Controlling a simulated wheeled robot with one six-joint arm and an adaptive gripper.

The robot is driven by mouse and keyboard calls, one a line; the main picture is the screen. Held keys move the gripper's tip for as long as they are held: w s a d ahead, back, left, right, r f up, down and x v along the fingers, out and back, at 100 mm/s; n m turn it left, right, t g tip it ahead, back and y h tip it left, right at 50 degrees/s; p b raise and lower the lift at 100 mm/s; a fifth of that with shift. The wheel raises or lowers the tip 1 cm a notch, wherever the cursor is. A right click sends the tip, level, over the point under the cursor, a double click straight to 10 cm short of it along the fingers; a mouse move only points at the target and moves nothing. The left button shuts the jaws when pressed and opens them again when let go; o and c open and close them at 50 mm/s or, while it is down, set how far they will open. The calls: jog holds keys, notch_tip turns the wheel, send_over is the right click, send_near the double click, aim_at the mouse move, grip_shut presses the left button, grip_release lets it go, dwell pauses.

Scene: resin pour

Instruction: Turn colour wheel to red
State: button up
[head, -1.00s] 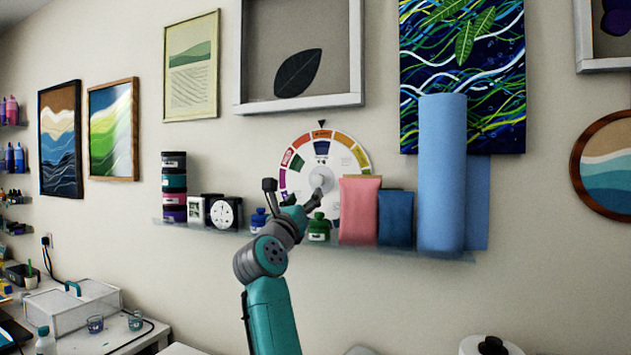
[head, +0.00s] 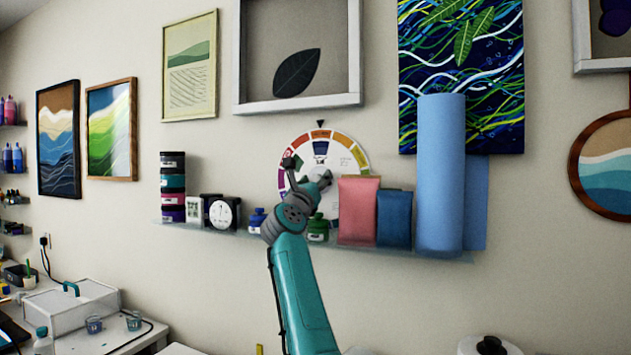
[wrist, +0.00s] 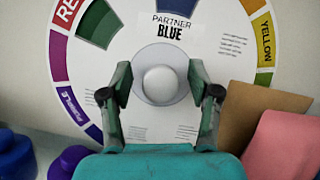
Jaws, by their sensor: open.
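The colour wheel (head: 350,152) is a white disc with a ring of coloured segments, on the wall behind the shelf. A small black pointer (head: 320,123) sits above its top, over an orange segment. In the wrist view, the red segment (wrist: 67,12) is at upper left and yellow (wrist: 265,40) at right. The wheel's window reads "PARTNER BLUE". A round white knob (wrist: 160,85) stands at its centre. My gripper (head: 308,171) is in front of the wheel, open, with one finger on each side of the knob in the wrist view. I cannot tell whether the fingers touch it.
The glass shelf (head: 380,250) runs below the wheel. A pink pouch (head: 358,211), a blue pouch (head: 396,218) and a blue roll (head: 441,175) stand right of my gripper. A green bottle (head: 318,228), a blue bottle (head: 257,219), a clock (head: 222,213) and stacked jars (head: 172,187) are nearby.

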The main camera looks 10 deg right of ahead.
grip_shut()
jog(key=shift+m, duration=0.4)
jog(key=m+g+h, duration=0.1)
jog(key=m, duration=0.2)
jog(key=m+g+h, duration=0.1)
jog(key=m, duration=0.2)
jog(key=m+g+h, duration=0.1)
jog(key=m+h, duration=0.1)
jog(key=m, duration=0.1)
jog(key=shift+s+g, duration=0.1)
jog(key=shift+g, duration=0.2)
jog(key=m+g, duration=0.1)
jog(key=m, duration=0.2)
jog(key=m+g+h, duration=0.1)
jog(key=m, duration=0.2)
jog(key=shift+d+m+g, duration=0.15)
jog(key=shift+m+g, duration=0.25)
jog(key=shift+f, duration=0.1)
grip_release()
